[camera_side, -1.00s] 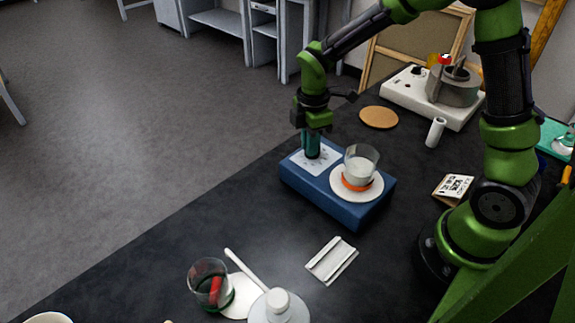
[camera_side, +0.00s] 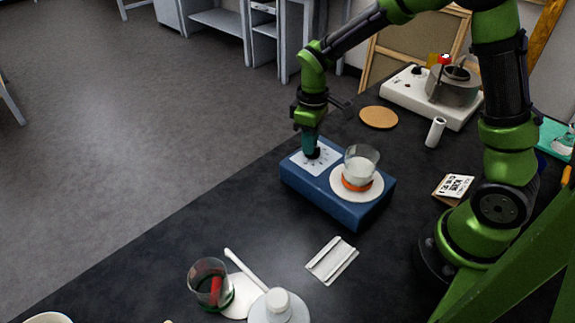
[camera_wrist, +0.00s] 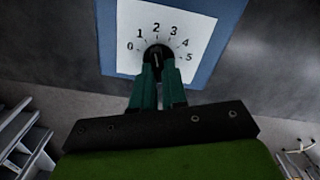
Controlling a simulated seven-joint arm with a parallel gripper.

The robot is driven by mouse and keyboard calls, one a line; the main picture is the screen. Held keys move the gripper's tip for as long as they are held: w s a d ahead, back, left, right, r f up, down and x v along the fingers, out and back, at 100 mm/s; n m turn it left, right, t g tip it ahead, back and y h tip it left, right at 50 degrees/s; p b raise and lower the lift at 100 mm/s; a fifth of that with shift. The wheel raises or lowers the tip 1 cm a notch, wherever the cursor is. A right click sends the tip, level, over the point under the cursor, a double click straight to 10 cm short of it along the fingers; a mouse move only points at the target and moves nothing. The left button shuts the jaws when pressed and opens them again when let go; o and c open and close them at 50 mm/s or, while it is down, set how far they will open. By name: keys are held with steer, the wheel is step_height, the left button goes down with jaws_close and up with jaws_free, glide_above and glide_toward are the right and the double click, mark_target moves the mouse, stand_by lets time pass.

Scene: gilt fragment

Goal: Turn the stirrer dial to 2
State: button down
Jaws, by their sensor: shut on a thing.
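The blue stirrer (camera_side: 330,204) stands on the dark bench with a white dial face on its top. In the wrist view the dial face (camera_wrist: 133,65) shows the numbers 0 to 5 in an arc around a round black dial knob (camera_wrist: 157,50). A thin pale mark on the knob seems to point up, near the 2; it is small and partly hidden by the fingers. My gripper (camera_wrist: 158,70) points down with its teal fingers shut on the knob. In the side view my gripper (camera_side: 311,151) is over the stirrer's left part, and the knob is a dark spot at its tips.
A glass beaker (camera_side: 361,164) with pale contents stands on the stirrer's round white plate, just right of my gripper. A cork disc (camera_side: 379,117) and a white hotplate (camera_side: 420,98) lie behind. A white holder (camera_side: 331,260) and another beaker (camera_side: 208,283) are in front.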

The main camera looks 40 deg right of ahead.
steer(key=shift+r+m, duration=0.1)
steer(key=shift+m, duration=0.5)
steer(key=c, duration=1.2)
jaws_free()
steer(key=shift+o, duration=0.2)
step_height(320, 180, up, 17)
steer(key=shift+d, duration=0.1)
steer(key=s+a+m+t+y, duration=0.2)
steer(key=s+m+t, duration=0.5)
steer(key=s, duration=0.8)
steer(key=shift+r, duration=0.15)
